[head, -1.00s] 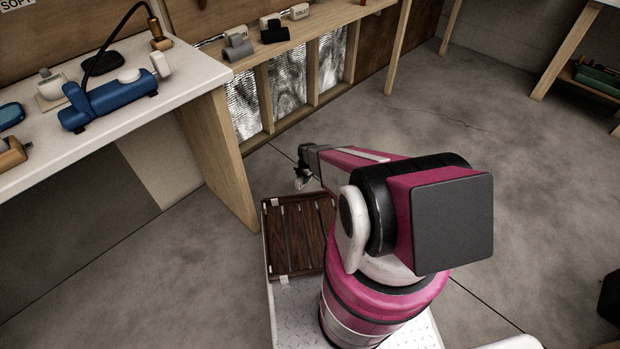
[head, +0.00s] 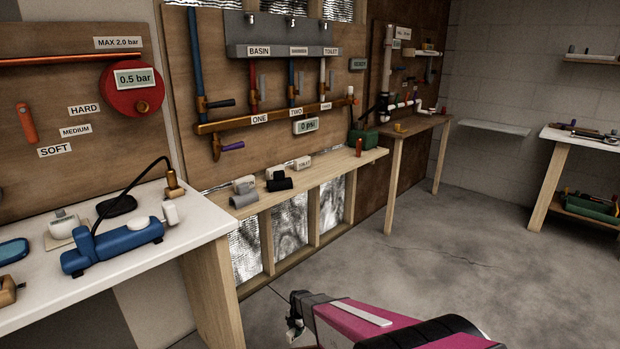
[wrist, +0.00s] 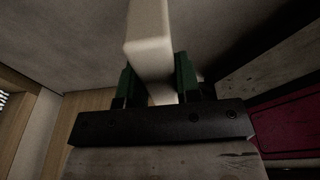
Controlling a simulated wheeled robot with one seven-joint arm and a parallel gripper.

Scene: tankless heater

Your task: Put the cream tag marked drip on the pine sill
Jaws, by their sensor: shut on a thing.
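My gripper (head: 295,325) is low at the bottom of the head view, in front of and below the pine sill (head: 335,165). In the wrist view, its green-padded fingers (wrist: 157,85) are shut on a cream block-like tag (wrist: 149,45), which sticks out beyond the fingertips. No lettering shows on its visible faces, so I cannot read its mark. The sill runs along the foot of the pipe board. On it are a cream tag lettered TOILET (head: 302,163) and another cream tag (head: 243,183) whose lettering I cannot read.
A grey holder (head: 244,198) and a black holder (head: 279,183) sit on the sill's left part. An orange-red object (head: 359,147) and a green box (head: 362,139) are at its right end. A white bench (head: 40,300) with a blue pump (head: 110,247) stands left.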

